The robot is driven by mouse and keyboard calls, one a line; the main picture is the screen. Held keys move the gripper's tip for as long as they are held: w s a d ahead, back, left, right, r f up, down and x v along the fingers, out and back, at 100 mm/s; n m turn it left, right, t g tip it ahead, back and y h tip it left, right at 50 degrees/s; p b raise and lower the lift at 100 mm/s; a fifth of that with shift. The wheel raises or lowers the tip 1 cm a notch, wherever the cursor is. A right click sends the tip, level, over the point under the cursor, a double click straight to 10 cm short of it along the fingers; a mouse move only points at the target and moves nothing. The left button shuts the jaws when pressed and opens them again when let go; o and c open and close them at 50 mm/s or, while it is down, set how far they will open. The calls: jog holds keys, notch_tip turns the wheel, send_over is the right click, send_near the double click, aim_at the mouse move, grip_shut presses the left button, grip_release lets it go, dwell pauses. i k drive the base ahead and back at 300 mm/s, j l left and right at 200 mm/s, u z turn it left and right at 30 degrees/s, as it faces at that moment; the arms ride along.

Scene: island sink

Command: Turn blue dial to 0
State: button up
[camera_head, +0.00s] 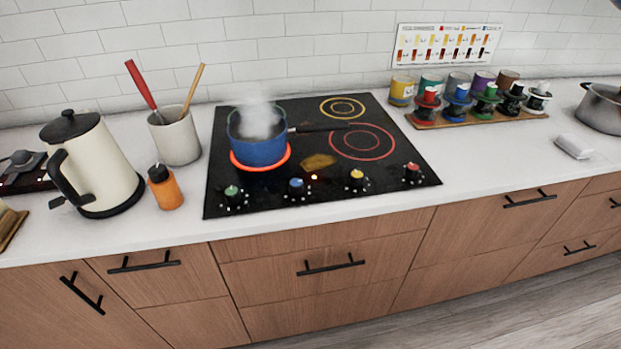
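The blue dial (296,185) stands on the front strip of the black cooktop (385,180), second from the left in a row of dials. White marks surround its base, but its pointer is too small to read. A small orange light (314,177) glows just to its right. A blue pot (258,145) stands on the front left burner, whose ring (284,160) glows orange-red, and steam rises from the pot. The pot's dark handle (318,128) points right. My gripper is not in view.
Green (232,193), yellow (356,177) and red (412,171) dials flank the blue one. A brown-yellow patch (319,161) lies behind it. A kettle (98,165), orange bottle (165,187) and utensil crock (177,138) stand left. The counter's front edge is clear.

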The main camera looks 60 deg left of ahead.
aim_at(296, 185)
jog(key=u, duration=2.3)
